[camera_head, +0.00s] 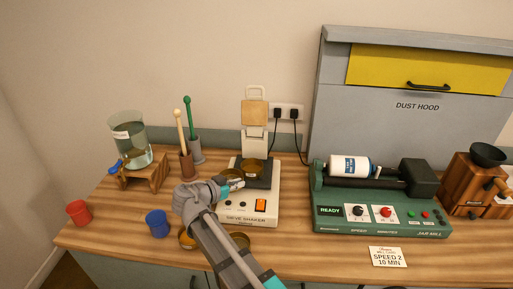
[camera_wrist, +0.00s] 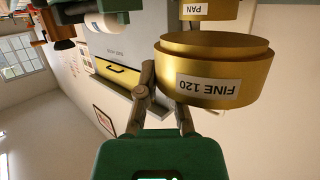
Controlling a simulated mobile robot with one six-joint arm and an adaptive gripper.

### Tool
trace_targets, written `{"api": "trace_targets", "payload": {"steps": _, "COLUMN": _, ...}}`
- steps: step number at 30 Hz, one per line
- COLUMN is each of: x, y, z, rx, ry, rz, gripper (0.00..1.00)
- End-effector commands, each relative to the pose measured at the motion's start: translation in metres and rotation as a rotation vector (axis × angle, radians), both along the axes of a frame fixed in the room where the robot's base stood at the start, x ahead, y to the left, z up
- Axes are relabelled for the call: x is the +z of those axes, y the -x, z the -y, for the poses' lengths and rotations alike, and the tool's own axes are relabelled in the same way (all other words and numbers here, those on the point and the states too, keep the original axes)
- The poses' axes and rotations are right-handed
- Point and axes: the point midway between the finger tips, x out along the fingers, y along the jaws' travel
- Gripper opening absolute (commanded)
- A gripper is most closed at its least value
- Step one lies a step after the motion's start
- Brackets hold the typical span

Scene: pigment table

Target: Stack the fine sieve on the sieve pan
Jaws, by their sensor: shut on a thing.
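The fine sieve (camera_wrist: 210,75) is a brass ring with a white "FINE 120" label, upside down in the wrist view. My gripper (camera_wrist: 165,85) is shut on its side; it also shows in the head view (camera_head: 240,183), by the sieve shaker. The sieve pan (camera_wrist: 207,10), brass with a "PAN" label, is cut off at the wrist view's top edge, apart from the sieve there. In the head view, a brass round shape (camera_head: 253,168) shows over the shaker's dark plate, beyond my fingertips; I cannot tell whether it is pan or sieve.
The sieve shaker (camera_head: 247,209) stands mid-table, with the jar mill (camera_head: 380,225) to its right. Brass dishes (camera_head: 187,239) lie partly behind my arm. A blue cup (camera_head: 157,223), a red cup (camera_head: 78,212) and a water beaker (camera_head: 129,142) are at left.

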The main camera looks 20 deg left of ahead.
Motion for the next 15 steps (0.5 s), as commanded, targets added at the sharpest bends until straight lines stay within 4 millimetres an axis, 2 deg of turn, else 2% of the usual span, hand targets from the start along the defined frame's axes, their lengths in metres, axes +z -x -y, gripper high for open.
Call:
{"api": "trace_targets", "payload": {"steps": 5, "x": 0.002, "y": -0.002, "z": -0.001, "rx": -0.001, "ry": 0.0, "rz": 0.0, "gripper": 0.0}}
{"api": "trace_targets", "payload": {"steps": 8, "x": 0.008, "y": -0.011, "z": -0.001, "rx": -0.007, "ry": 0.001, "rz": -0.001, "gripper": 0.0}}
{"api": "trace_targets", "payload": {"steps": 11, "x": 0.017, "y": -0.027, "z": 0.001, "rx": -0.017, "ry": 0.001, "rz": -0.002, "gripper": 0.0}}
{"api": "trace_targets", "payload": {"steps": 15, "x": 0.034, "y": -0.059, "z": 0.006, "rx": -0.04, "ry": 0.001, "rz": -0.005, "gripper": 0.0}}
